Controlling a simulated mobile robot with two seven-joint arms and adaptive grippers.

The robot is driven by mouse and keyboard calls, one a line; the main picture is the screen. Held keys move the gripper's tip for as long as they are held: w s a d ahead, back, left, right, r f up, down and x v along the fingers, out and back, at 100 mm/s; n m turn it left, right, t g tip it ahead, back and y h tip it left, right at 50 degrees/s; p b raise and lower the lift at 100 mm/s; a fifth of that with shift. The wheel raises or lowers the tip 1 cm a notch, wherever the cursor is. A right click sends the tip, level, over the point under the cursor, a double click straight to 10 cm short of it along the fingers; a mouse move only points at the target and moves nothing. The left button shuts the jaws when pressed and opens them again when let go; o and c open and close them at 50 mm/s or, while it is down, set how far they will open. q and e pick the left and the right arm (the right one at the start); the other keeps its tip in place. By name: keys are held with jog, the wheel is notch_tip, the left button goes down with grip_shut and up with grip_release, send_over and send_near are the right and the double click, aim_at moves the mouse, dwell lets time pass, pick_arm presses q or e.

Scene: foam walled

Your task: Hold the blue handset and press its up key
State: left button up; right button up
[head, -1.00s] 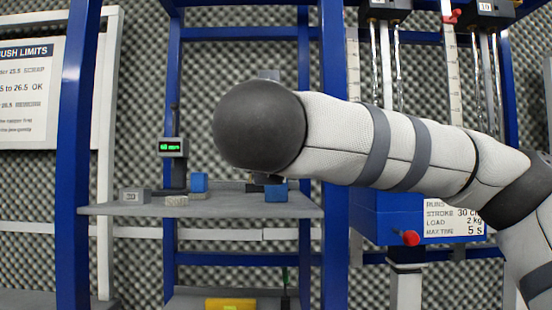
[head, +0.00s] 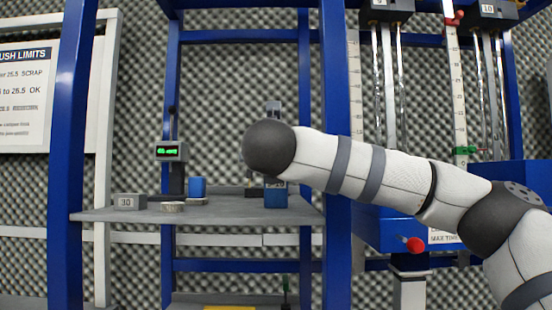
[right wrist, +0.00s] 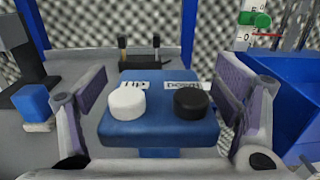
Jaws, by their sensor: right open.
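The blue handset (right wrist: 160,130) lies between the two fingers of my right gripper (right wrist: 160,82) in the right wrist view. A white round key (right wrist: 127,103) by the label UP is on its left. A black round key (right wrist: 191,102) by the label DOWN is on its right. The fingers are open, one on either side, with a gap visible at least at the left. In the head view the handset (head: 276,197) shows at the shelf's right front, below my dark wrist joint. That joint and my arm hide most of the right gripper there. My left gripper is not in view.
The grey shelf (head: 235,212) carries a blue block (head: 197,186), a block marked 30 (head: 129,201), a small round piece (head: 172,206) and a green-lit display (head: 169,151). Blue posts (head: 335,120) flank it. A blue unit with a red knob (head: 412,244) stands to the right.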

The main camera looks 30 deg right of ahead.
jog(key=shift+c, duration=0.5)
jog(key=c, duration=1.2)
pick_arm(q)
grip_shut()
